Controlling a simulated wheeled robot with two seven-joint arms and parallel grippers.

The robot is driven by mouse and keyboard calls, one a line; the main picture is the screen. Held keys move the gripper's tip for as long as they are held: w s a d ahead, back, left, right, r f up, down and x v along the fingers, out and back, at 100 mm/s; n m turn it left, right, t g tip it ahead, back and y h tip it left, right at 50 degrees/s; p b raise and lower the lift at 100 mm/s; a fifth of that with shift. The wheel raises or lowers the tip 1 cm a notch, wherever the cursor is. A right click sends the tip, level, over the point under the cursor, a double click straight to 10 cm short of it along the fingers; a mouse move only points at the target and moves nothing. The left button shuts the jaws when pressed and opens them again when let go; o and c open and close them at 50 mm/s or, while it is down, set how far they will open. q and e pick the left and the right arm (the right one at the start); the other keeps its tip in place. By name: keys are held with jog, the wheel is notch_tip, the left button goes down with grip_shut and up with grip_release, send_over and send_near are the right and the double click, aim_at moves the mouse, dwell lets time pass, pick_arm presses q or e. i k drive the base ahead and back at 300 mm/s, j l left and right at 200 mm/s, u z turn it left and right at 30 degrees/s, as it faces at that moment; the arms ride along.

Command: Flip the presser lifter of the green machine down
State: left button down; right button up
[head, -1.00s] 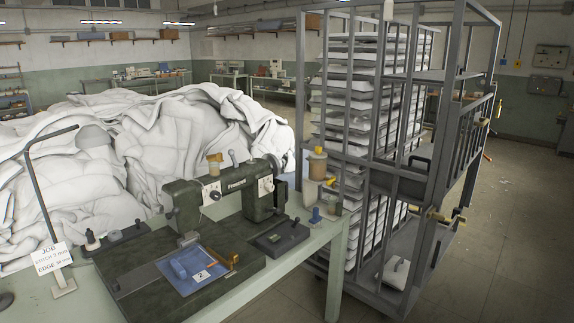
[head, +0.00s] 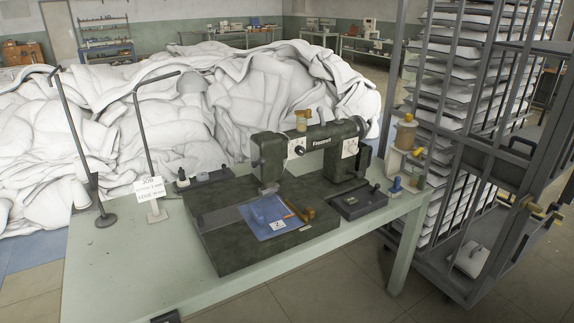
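The dark green sewing machine (head: 312,152) stands on a pale green table (head: 130,262). Its arm runs left to right, with the head and needle area at its left end. A blue plate (head: 262,216) with a label marked 2 lies on its bed, and a small orange-brown part (head: 308,214) sits at the plate's right edge. The presser lifter is too small to tell apart for certain, so I cannot see whether it is up or down. Neither of my grippers is in view.
A job card (head: 150,188) on a stand and thin posts stand at the table's left. A dark pedal-like box (head: 358,202) sits right of the machine. A grey rack cage (head: 450,150) with white stacks blocks the right. White duvet heaps (head: 270,85) fill the back.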

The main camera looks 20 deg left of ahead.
aim_at(262, 160)
jog(key=i+j, duration=0.1)
jog(key=j, duration=0.25)
jog(key=i+j, duration=0.1)
jog(key=j, duration=0.3)
jog(key=i+j+z, duration=0.1)
jog(key=j, duration=0.25)
jog(key=i+j, duration=0.1)
jog(key=j, duration=0.3)
